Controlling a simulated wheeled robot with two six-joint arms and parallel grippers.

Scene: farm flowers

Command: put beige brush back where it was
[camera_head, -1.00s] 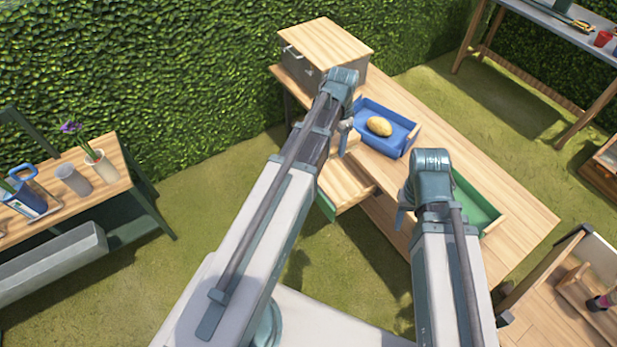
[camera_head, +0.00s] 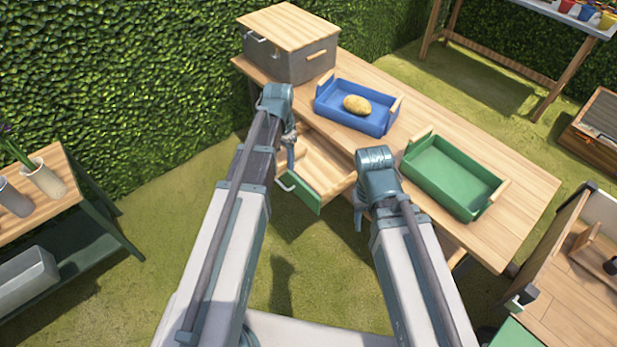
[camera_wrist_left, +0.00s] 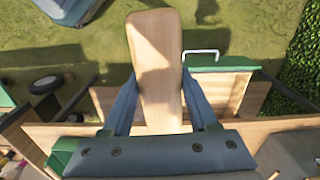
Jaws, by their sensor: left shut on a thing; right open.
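A beige wooden brush (camera_wrist_left: 155,50) with a flat, rounded body is held between the fingers of my left gripper (camera_wrist_left: 160,100). Its underside is hidden in the left wrist view. In the head view my left gripper (camera_head: 287,152) hangs beside the open drawer (camera_head: 322,168), near the table's front edge; the brush is hardly visible there. The drawer has a green front (camera_head: 298,192) with a pale handle, which also shows in the left wrist view (camera_wrist_left: 220,63). My right gripper (camera_head: 358,215) is open, in front of the table near the green tray.
On the table (camera_head: 470,122) stand a blue tray (camera_head: 335,118) holding a yellow potato-like thing (camera_head: 356,105), an empty green tray (camera_head: 455,175) and a grey wood-topped box (camera_head: 290,45). A potted-plant bench (camera_head: 75,195) is at left. Grass lies between.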

